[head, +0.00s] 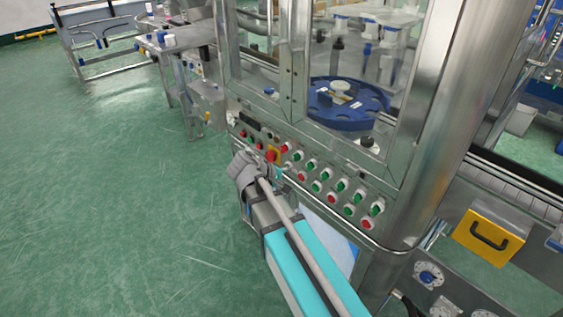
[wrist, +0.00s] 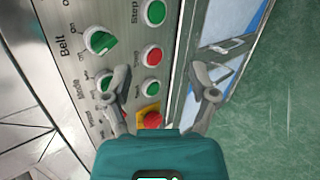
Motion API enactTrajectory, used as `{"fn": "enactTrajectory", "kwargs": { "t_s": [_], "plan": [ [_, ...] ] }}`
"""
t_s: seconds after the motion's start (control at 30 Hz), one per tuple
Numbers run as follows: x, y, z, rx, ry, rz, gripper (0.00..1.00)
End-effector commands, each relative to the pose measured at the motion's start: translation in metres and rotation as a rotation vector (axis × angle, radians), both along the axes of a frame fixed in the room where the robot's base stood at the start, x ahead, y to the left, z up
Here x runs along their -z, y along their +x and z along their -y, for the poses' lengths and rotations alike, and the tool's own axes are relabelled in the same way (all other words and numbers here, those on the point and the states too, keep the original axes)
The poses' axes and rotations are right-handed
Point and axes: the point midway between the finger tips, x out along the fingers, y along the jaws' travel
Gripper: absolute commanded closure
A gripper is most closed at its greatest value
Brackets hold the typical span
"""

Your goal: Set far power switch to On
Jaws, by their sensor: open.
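The control panel (head: 322,184) runs along the front of the machine in the head view. In the wrist view it shows as a metal plate with a green rotary switch (wrist: 101,42) marked "Belt" and another green switch (wrist: 104,83) below it, marked with what looks like "Mode". I cannot make out a switch labelled Power. My gripper (wrist: 160,78) is open and empty, its fingers spread in front of the panel. The left finger overlaps the panel near the lower switch; the right finger shows against the panel's edge. In the head view my arm hides part of the panel.
A red emergency button on a yellow base (wrist: 151,118) lies low between my fingers. Green (wrist: 155,13) and red (wrist: 152,54) buttons are close by. Glass doors and metal posts rise above the panel in the head view. Green floor (head: 130,200) is clear at left.

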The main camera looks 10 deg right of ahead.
Motion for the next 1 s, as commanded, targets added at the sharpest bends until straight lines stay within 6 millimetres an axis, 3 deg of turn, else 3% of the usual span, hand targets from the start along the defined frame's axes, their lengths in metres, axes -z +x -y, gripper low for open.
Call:
{"fn": "enactTrajectory", "kwargs": {
  "t_s": [0.03, 0.3, 0.6, 1.0],
  "plan": [
    [0.011, 0.011, -0.008, -0.032, -0.058, 0.003, 0.26],
    [0.009, 0.050, -0.050, -0.181, -0.386, 0.018, 0.26],
    [-0.003, 0.073, -0.101, -0.281, -0.670, 0.038, 0.26],
    [-0.010, 0.076, -0.111, -0.298, -0.729, 0.042, 0.26]
  ]
}}
